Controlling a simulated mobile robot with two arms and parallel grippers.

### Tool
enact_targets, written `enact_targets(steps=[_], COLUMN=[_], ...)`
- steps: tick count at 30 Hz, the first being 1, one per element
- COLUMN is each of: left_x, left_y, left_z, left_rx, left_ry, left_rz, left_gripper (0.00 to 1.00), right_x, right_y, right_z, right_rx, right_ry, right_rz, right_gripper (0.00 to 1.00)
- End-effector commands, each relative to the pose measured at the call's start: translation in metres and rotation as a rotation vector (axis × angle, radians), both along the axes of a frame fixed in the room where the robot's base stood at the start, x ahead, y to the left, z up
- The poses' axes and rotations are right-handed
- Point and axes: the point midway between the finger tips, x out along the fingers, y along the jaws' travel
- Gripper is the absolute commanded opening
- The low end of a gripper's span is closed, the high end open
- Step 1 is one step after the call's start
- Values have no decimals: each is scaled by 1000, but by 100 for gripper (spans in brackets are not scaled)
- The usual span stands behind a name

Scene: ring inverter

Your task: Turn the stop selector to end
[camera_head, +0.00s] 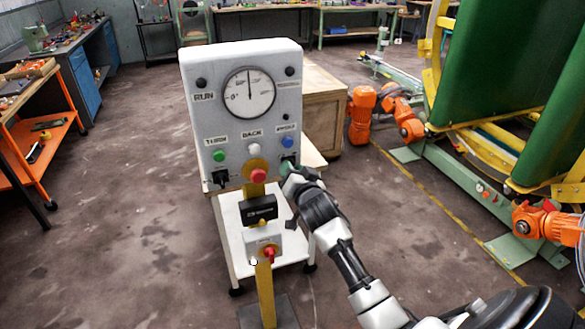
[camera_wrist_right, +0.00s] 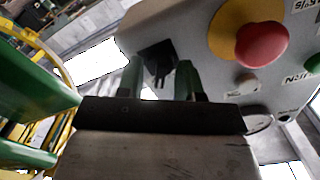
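A light grey control box (camera_head: 205,120) faces me. A black selector (camera_head: 220,178) sits at its lower left; a second black selector (camera_head: 289,160) is at its lower right, partly hidden by my right gripper (camera_head: 287,172). I cannot read which one is the stop selector. In the right wrist view my right gripper (camera_wrist_right: 159,78) is open, its two green fingers apart. The lower right selector (camera_wrist_right: 158,58) shows between and beyond the fingertips, on its dark square plate. I cannot tell whether the fingers touch it. My left gripper is not in view.
A red mushroom button on a yellow plate (camera_head: 258,175) is close beside the right gripper; it also shows in the wrist view (camera_wrist_right: 262,44). Green, white and blue buttons (camera_head: 287,142) and a dial (camera_head: 249,93) are above. A yellow post (camera_head: 266,295) stands in front.

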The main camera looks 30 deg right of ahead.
Motion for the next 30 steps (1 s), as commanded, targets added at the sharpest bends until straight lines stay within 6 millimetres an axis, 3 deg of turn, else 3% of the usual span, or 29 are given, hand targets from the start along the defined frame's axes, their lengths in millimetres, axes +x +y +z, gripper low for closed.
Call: enact_targets(steps=[10, 16, 30], left_x=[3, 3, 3], left_y=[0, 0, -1], left_z=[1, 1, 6], left_rx=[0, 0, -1], left_ry=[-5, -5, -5], left_rz=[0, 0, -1], left_gripper=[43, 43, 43], right_x=[4, 4, 4], right_y=[-1, -1, -1], right_z=[0, 0, 0], right_rx=[0, 0, -123], right_ry=[0, 1, 32], right_rz=[0, 1, -1], right_gripper=[36, 8, 8])
